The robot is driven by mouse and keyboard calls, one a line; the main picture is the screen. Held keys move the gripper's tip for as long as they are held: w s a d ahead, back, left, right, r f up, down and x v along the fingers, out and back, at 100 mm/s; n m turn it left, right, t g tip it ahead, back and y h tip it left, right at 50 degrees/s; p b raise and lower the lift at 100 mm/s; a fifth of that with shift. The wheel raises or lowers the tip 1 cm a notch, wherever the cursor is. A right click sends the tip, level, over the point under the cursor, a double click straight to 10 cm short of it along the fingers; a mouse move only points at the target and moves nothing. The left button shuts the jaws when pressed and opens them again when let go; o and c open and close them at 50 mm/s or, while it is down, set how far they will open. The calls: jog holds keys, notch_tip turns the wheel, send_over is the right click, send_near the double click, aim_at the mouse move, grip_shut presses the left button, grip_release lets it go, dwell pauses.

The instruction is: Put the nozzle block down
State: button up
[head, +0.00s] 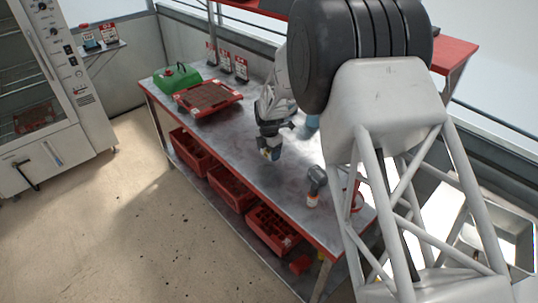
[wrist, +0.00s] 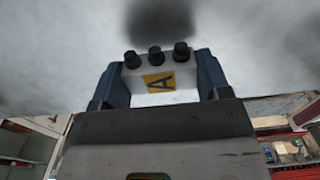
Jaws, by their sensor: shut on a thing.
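The nozzle block (wrist: 176,72) is a pale block with three dark round nozzles and a yellow label marked A. My gripper (wrist: 160,80) is shut on it, one blue finger at each side, in the wrist view. In the head view my gripper (head: 271,153) is over the middle of the grey metal bench (head: 224,124), with a small yellow patch at its tip. The wrist view shows a dark shadow on the grey surface beyond the nozzles. I cannot tell whether the block touches the bench top.
A red seed tray (head: 207,97) and a green container (head: 178,78) stand at the bench's far left. A grey and orange tool (head: 315,186) stands nearer its right end. Red crates (head: 231,188) sit on the lower shelf. The bench around my gripper is clear.

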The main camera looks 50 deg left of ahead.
jog(key=shift+f, duration=0.85)
jog(key=shift+f, duration=0.2)
jog(key=o, duration=1)
jog(key=shift+r, duration=0.2)
notch_tip(320, 180, up, 12)
dwell(0.6)
